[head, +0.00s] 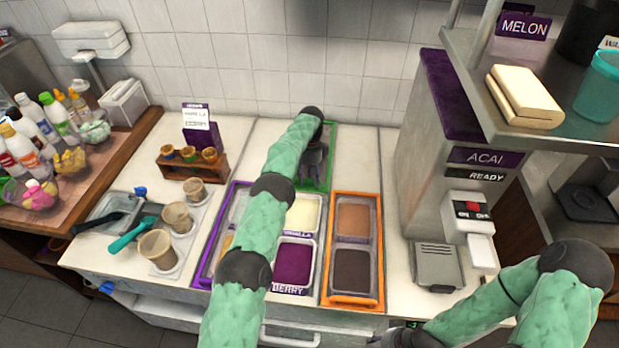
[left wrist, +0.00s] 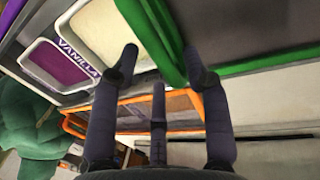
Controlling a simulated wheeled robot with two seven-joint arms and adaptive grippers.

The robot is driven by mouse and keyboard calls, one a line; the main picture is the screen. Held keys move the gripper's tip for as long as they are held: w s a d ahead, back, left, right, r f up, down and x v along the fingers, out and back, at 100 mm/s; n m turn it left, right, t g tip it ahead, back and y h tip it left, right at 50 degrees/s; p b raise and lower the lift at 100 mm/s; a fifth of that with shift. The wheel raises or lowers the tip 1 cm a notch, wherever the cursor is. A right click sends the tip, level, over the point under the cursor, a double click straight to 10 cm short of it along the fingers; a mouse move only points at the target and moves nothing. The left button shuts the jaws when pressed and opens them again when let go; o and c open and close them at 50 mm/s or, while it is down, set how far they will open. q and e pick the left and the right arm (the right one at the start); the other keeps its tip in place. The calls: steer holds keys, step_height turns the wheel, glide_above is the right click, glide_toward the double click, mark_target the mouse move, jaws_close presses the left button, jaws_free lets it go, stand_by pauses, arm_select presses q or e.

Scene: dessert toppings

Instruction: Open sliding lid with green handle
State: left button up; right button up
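The green-framed sliding lid (head: 331,150) is at the back of the topping counter, partly hidden behind my left arm and gripper. In the left wrist view its green edge (left wrist: 240,64) crosses the upper right. A green bar (left wrist: 158,40) runs between my fingertips there; I cannot tell whether they touch it. My left gripper (head: 312,174) points down over the green frame. Its fingers (left wrist: 160,62) are spread apart, with nothing clamped. My right gripper (head: 408,338) is at the bottom edge, cut off, so its fingers cannot be judged.
A purple-framed tray (head: 209,237) and an orange-framed tray (head: 379,255) lie in front of the green frame. Topping cups (head: 158,250) stand at the left. The acai machine (head: 425,150) stands to the right. Clear counter (head: 360,145) lies beside the green frame.

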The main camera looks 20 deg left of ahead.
arm_select(q)
step_height(320, 180, up, 10)
stand_by(0.8)
stand_by(0.4)
